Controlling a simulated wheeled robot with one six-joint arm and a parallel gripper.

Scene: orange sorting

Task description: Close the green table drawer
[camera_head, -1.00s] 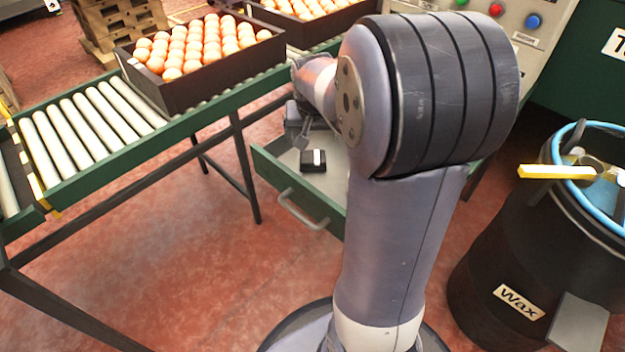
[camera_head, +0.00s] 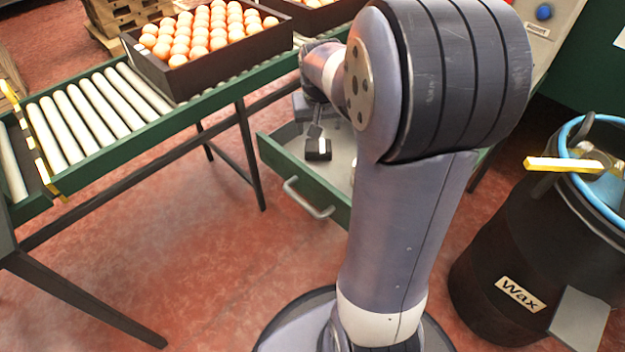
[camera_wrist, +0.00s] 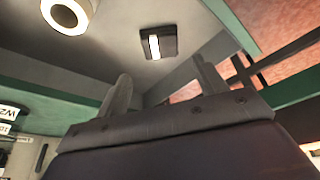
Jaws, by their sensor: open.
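The green table drawer (camera_head: 278,165) is pulled out beneath the roller table in the head view, with a grey metal handle (camera_head: 308,200) on its front. A small black box with a white stripe (camera_head: 318,153) lies inside it and also shows in the wrist view (camera_wrist: 157,42). My gripper (camera_head: 315,128) is over the drawer, close to the black box in the head view; contact cannot be told. In the wrist view my gripper (camera_wrist: 165,86) has its two fingers wide apart, with nothing between them. My arm hides the right part of the drawer.
A white ring-shaped thing (camera_wrist: 70,14) lies in the drawer. A crate of oranges (camera_head: 180,75) stands on the roller conveyor (camera_head: 95,115) above. A black wax barrel (camera_head: 520,245) stands at right. The red floor before the drawer is clear.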

